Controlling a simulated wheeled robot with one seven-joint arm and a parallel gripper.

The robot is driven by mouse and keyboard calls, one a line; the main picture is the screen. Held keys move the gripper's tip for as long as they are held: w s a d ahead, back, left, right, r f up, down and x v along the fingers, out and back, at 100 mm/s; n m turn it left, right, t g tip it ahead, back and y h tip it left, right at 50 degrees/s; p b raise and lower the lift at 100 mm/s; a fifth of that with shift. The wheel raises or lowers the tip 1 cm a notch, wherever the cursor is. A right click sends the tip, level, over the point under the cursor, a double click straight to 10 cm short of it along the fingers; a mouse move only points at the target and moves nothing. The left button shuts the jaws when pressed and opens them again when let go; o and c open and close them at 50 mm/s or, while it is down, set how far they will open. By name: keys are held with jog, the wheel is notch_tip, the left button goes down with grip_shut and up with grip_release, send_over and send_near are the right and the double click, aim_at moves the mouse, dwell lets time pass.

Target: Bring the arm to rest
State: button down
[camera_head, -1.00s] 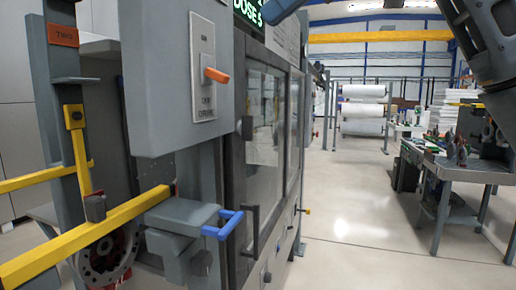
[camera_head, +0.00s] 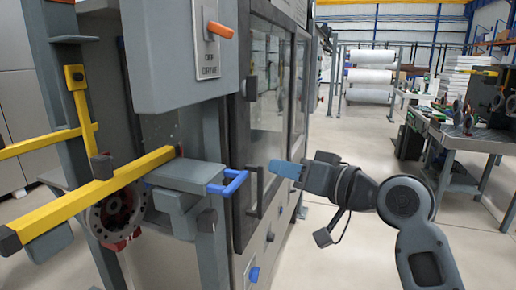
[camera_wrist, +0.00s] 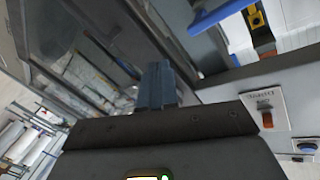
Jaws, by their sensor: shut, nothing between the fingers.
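My gripper (camera_head: 284,169) shows in the head view as blue fingers at the end of my dark grey arm, right of the machine's dark door handle (camera_head: 256,190). It is shut and empty, and points left toward the machine front. The arm is bent, with its elbow low at the right. In the wrist view the blue-grey fingers (camera_wrist: 157,86) stand together in front of the machine's glass door. Whether they touch the door or handle cannot be told; a gap shows in the head view.
A grey machine with a glass door (camera_head: 268,85) and blue handle (camera_head: 228,183) stands left. A yellow rail (camera_head: 95,195) runs toward it. An orange switch (camera_head: 220,30) sits on its panel. A workbench (camera_head: 470,140) stands at the right. The floor aisle between (camera_head: 365,135) is clear.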

jog(key=s+d+f+m+t+h, duration=0.2)
jog(key=s+d+f+m+h, duration=0.25)
jog(key=s+f, duration=0.7)
jog(key=s+d+f+m+t+h, duration=0.25)
jog(key=s+d+f+h, duration=0.25)
jog(key=s+f, duration=0.65)
jog(key=s+d+r+n+h, duration=0.1)
jog(key=s+d, duration=0.1)
jog(key=s, duration=0.6)
jog(key=s+d+r+n+g+h, duration=0.1)
jog(key=s+d, duration=0.1)
jog(key=s, duration=0.7)
jog(key=s+d+r+n+h, duration=0.1)
jog(key=s+d, duration=0.2)
jog(key=s, duration=0.6)
jog(key=shift+r, duration=0.35)
jog(key=c, duration=1.8)
grip_release()
